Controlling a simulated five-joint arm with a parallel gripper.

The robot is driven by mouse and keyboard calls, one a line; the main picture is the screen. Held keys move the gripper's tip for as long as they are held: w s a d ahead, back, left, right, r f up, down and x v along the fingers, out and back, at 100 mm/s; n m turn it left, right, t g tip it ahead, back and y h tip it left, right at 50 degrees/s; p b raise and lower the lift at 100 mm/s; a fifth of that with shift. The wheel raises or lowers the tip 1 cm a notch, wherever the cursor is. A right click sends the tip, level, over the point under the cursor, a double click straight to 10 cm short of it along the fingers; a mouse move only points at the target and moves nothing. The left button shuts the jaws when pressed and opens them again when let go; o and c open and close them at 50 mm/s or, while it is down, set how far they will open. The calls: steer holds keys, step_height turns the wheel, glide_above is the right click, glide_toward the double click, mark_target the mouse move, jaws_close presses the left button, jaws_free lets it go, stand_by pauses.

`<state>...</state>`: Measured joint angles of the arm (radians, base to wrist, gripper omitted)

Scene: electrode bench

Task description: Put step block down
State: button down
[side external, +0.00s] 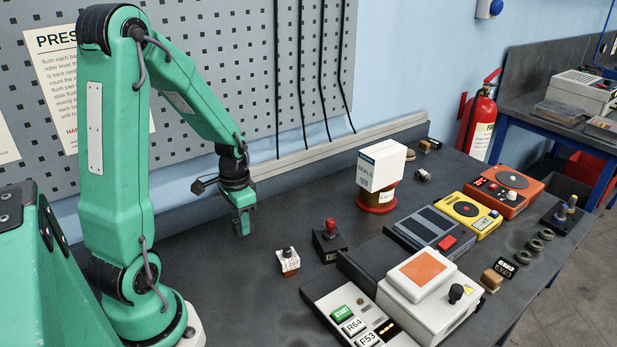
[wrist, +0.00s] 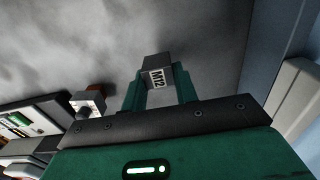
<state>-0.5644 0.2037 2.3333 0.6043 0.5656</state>
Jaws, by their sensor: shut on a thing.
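In the side external view my gripper (side external: 242,223) hangs above the dark bench top, pointing down. There the block is mostly hidden by the fingers. I cannot tell how far its underside is from the bench.
A small white-and-brown block with a dark knob (side external: 288,262) stands right of my gripper, near a black lever box with a red knob (side external: 328,242). Bare bench (side external: 225,290) lies below my gripper.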

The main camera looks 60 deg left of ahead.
steer(key=shift+f, duration=0.1)
steer(key=shift+f, duration=1.9)
steer(key=shift+f, duration=0.1)
steer(key=c, duration=1.1)
jaws_free()
steer(key=shift+r, duration=6.1)
